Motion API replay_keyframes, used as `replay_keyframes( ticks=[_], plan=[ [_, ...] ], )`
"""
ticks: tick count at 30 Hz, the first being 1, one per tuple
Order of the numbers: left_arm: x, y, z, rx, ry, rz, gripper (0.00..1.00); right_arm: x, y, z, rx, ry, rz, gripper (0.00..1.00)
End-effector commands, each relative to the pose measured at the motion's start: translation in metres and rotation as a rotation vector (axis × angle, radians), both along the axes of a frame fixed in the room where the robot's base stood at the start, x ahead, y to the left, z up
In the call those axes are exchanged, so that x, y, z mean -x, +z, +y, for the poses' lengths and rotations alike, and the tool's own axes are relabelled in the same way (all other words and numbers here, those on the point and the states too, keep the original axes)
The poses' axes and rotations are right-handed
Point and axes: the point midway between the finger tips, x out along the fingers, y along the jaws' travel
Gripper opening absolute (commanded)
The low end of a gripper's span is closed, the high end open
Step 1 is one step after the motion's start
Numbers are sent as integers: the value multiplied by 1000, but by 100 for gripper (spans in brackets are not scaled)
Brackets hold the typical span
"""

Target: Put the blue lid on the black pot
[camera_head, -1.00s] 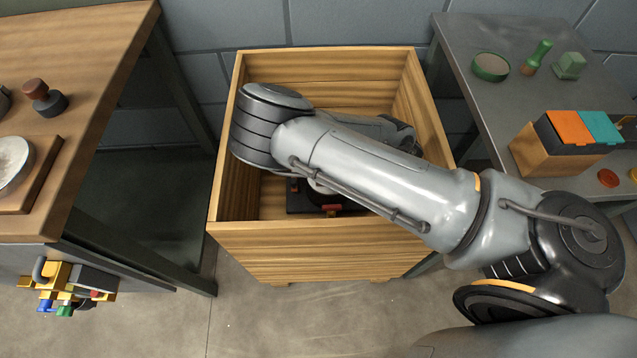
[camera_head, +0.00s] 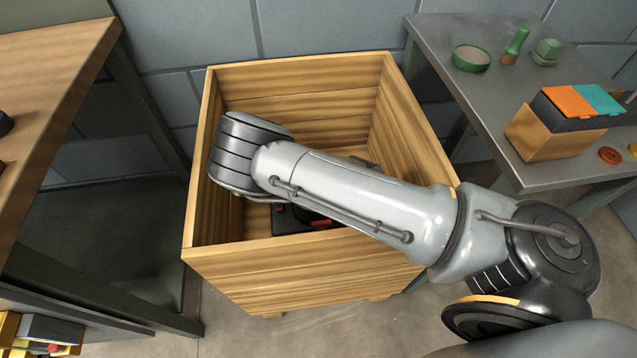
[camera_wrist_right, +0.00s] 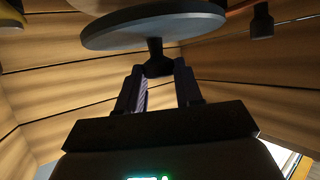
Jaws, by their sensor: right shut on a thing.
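My right gripper (camera_wrist_right: 160,80) is deep in the wooden crate, hidden behind my own arm in the head view. In the right wrist view it is shut on the dark knob (camera_wrist_right: 156,48) of a round, dull grey-blue disc, which looks like the blue lid (camera_wrist_right: 150,28). The disc is beyond the fingertips, with crate boards around it. I cannot make out the black pot for sure. A dark item with a red part (camera_head: 290,218) shows low in the crate, mostly covered by my arm. My left gripper is not in view.
The wooden crate (camera_head: 300,262) has high walls close around my right arm. A grey table (camera_head: 480,110) on the right holds a green dish (camera_head: 471,57), a box with orange and teal lids (camera_head: 560,130) and small items. A wooden-topped bench (camera_head: 55,90) stands left.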

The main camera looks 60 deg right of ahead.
Motion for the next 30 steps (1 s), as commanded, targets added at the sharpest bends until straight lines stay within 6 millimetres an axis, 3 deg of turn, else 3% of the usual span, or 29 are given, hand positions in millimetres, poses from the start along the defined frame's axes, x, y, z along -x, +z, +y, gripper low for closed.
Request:
replay_keyframes(
  ticks=[7,19,20,21,25,30],
  plan=[
    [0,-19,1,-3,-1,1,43,0,-31,-1,0,-1,-1,0],
    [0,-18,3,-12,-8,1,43,0,-33,0,-1,0,-1,0],
    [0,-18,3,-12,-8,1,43,0,-34,0,-1,0,1,37],
    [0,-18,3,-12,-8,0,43,0,-34,0,-1,0,1,43],
    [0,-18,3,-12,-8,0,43,0,-33,0,-1,0,1,61],
    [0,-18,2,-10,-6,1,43,0,-33,0,-1,0,1,61]
  ],
)
